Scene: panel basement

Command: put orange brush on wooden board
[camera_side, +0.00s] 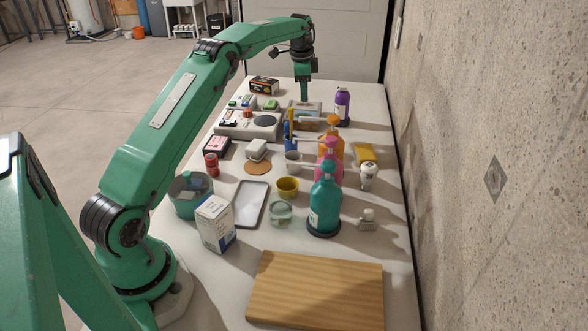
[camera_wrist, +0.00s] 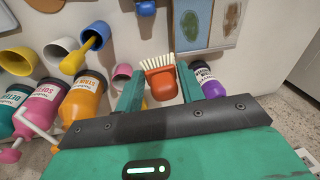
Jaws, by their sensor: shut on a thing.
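The orange brush (camera_wrist: 161,82) with pale bristles sits between the two green fingers of my gripper (camera_wrist: 160,85) in the wrist view, with its bristles pointing up in the picture. My gripper is shut on it. In the side view my gripper (camera_side: 304,98) is at the far end of the table, and I cannot make out the brush clearly there. The wooden board (camera_side: 315,290) lies flat at the near end of the table in the side view, with a bare top. It does not show in the wrist view.
Between gripper and board stand a teal bottle (camera_side: 325,208), a pink bottle (camera_side: 329,155), an orange bottle (camera_side: 333,135), a yellow cup (camera_side: 287,188), a white box (camera_side: 215,223) and a grey tray (camera_side: 251,204). A purple bottle (camera_side: 342,106) stands beside my gripper. A wall runs along the right.

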